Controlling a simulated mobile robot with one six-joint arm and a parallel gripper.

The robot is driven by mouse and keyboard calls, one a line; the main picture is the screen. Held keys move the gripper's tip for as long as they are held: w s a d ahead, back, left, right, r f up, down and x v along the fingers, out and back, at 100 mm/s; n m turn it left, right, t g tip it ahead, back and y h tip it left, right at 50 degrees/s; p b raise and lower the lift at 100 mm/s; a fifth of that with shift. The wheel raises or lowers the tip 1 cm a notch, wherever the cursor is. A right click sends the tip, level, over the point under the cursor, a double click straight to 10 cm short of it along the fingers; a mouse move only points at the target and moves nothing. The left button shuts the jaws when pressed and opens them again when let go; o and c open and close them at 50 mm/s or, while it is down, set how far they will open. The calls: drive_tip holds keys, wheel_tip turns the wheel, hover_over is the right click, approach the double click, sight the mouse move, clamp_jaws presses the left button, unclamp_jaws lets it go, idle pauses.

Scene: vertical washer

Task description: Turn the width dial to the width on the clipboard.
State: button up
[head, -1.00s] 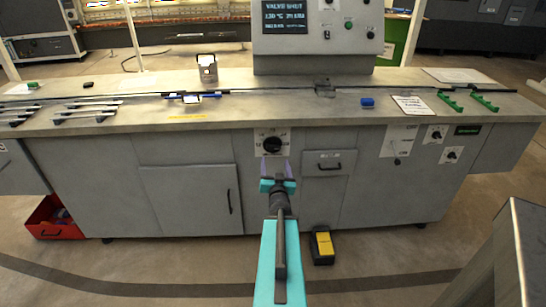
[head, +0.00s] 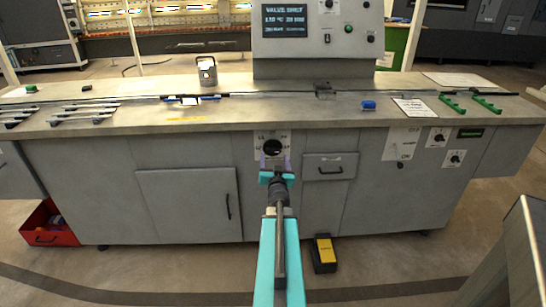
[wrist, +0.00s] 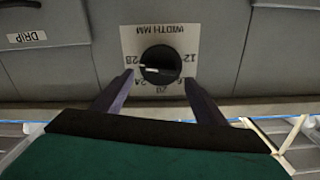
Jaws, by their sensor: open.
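The width dial is a round black knob (wrist: 160,64) on a white plate marked WIDTH MM, on the front of the grey bench. Its white pointer mark points left, near the 28. The 24, 20 and 12 also show; one number is partly hidden by the right finger. In the head view the dial (head: 272,147) sits just beyond my gripper (head: 274,162). In the wrist view my gripper (wrist: 158,82) is open, its purple fingers on either side of the knob's lower part, with no clear contact. A clipboard sheet (head: 411,107) lies on the bench top; its writing is too small to read.
A drawer (head: 330,166) is right of the dial and a cabinet door (head: 188,205) left. A yellow and black pedal (head: 324,253) and a red bin (head: 50,224) stand on the floor.

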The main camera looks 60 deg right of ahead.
sight(274, 151)
drive_tip(key=shift+x, duration=1.7)
